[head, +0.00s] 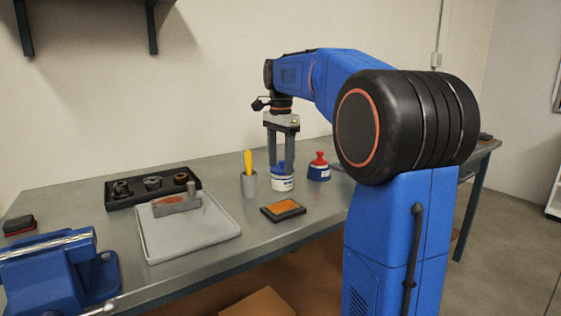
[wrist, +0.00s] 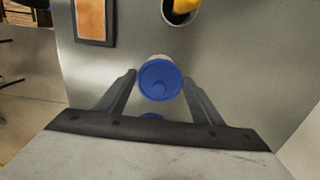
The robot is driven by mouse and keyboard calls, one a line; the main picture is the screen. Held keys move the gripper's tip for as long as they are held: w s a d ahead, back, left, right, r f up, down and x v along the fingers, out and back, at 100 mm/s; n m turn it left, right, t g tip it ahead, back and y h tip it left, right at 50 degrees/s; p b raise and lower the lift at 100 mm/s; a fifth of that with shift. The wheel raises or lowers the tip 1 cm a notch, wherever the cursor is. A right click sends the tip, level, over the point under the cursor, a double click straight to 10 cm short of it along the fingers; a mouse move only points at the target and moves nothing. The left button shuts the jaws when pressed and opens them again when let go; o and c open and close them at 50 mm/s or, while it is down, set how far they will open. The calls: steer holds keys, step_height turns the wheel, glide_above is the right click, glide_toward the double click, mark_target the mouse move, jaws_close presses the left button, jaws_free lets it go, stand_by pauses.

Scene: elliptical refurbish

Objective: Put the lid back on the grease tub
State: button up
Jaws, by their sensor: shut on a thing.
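The grease tub (head: 282,184) is white with a blue band and stands upright on the bench. Its blue lid (head: 281,167) is between my fingertips, directly over the tub's mouth. My gripper (head: 281,165) points straight down and is shut on the lid.
A red-topped container (head: 319,167) stands close on the right. A grey cup (head: 249,184) with a yellow handle is on the left, and an orange-topped pad (head: 283,210) lies in front. A grey tray (head: 188,236), black parts tray (head: 125,199) and blue vise (head: 60,275) are farther left.

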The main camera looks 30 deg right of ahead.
steer(key=o, duration=1.5)
steer(key=shift+o, duration=0.2)
steer(key=shift+r, duration=3.45)
steer(key=shift+c, duration=0.3)
jaws_close()
